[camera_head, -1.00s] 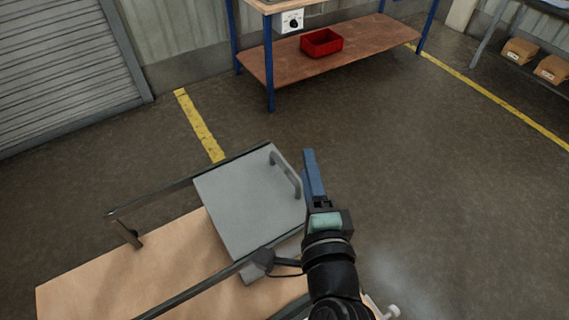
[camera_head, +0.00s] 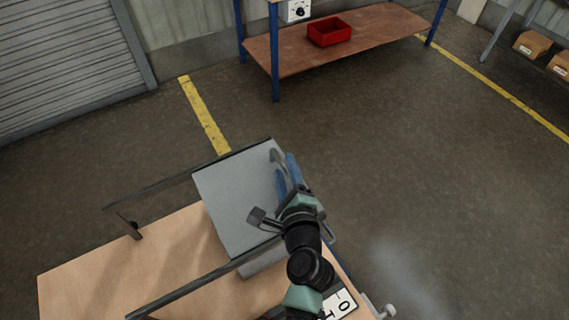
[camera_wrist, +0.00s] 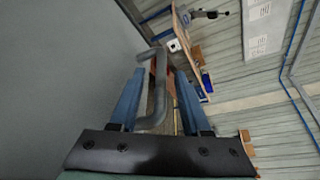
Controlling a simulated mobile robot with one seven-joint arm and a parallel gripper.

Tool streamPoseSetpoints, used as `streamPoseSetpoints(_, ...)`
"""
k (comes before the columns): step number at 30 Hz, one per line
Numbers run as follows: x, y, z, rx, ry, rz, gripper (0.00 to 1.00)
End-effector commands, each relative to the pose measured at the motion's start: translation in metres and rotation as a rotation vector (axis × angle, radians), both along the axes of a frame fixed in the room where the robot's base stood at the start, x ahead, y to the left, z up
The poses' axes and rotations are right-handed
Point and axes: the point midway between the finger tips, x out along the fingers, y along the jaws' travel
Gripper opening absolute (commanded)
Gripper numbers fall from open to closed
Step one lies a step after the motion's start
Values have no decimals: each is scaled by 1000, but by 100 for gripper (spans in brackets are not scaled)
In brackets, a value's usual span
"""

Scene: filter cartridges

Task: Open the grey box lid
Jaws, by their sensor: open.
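The grey box (camera_head: 262,262) stands on a wooden table, its lid (camera_head: 232,205) a flat grey panel facing up. A grey bar handle (camera_head: 277,158) sits at the lid's right edge, partly covered by my gripper. My gripper (camera_head: 287,168) is open over the handle side, with blue fingers. In the wrist view the lid (camera_wrist: 60,70) fills the left side. The handle (camera_wrist: 160,85) shows between the two open fingers of my gripper (camera_wrist: 161,78); I cannot tell whether either finger touches it.
The wooden table (camera_head: 85,270) carries a dark rail (camera_head: 165,190) behind the box and another rail (camera_head: 190,285) in front. A red bin (camera_head: 329,33) rests on a distant workbench shelf (camera_head: 375,35). The floor right of the table is clear.

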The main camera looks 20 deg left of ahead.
Motion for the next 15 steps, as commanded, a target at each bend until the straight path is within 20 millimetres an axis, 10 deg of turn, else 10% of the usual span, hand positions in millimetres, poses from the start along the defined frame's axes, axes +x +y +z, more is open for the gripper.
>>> streamPoseSetpoints(15, 13, 8, -3, -2, -1, 0, 44)
